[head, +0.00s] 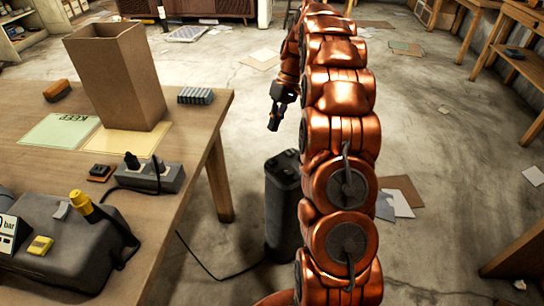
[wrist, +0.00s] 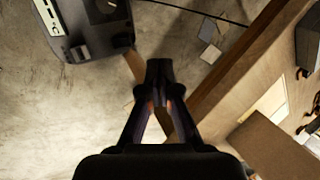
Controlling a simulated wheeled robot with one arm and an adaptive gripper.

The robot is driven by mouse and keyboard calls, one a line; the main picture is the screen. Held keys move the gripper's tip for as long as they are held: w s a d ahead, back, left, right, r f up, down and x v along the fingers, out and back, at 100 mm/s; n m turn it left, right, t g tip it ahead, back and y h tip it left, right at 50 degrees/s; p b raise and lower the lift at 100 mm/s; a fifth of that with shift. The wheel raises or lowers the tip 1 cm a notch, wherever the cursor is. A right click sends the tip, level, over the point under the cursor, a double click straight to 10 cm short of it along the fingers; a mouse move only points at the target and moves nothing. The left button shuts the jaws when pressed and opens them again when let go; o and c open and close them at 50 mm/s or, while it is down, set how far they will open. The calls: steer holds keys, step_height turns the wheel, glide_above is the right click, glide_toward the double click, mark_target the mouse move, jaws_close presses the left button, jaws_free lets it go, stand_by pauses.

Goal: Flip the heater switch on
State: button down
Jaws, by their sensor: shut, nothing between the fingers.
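The heater appears to be the dark upright tower (head: 283,215) on the floor beside the table's right edge, in the head view. Its switch cannot be made out. My gripper (head: 273,124) is shut and empty, pointing down above and behind the tower, apart from it. The shut fingers also show in the wrist view (wrist: 160,68). A dark rounded body (wrist: 98,35) with a pale strip lies at the upper left there; I cannot tell whether it is the heater.
The wooden table (head: 200,135) holds a tall cardboard box (head: 118,80), a power strip (head: 150,176) and a dark case (head: 60,240). A black cable (head: 215,278) runs along the floor left of the tower. Open floor with loose papers (head: 395,203) lies to the right.

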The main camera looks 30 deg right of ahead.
mark_target(269, 163)
steer(key=w+d+f, duration=0.1)
steer(key=d+f, duration=0.1)
steer(key=d, duration=0.4)
steer(key=shift+w+f+t, duration=0.3)
steer(key=shift+w+f, duration=0.05)
steer(key=shift+w, duration=0.05)
steer(key=x, duration=1.4)
steer(key=shift+a, duration=0.1)
steer(key=shift+a, duration=0.1)
steer(key=shift+a+f+h, duration=0.2)
steer(key=shift+f+h, duration=0.05)
steer(key=shift+h, duration=0.15)
steer(key=shift+d, duration=0.1)
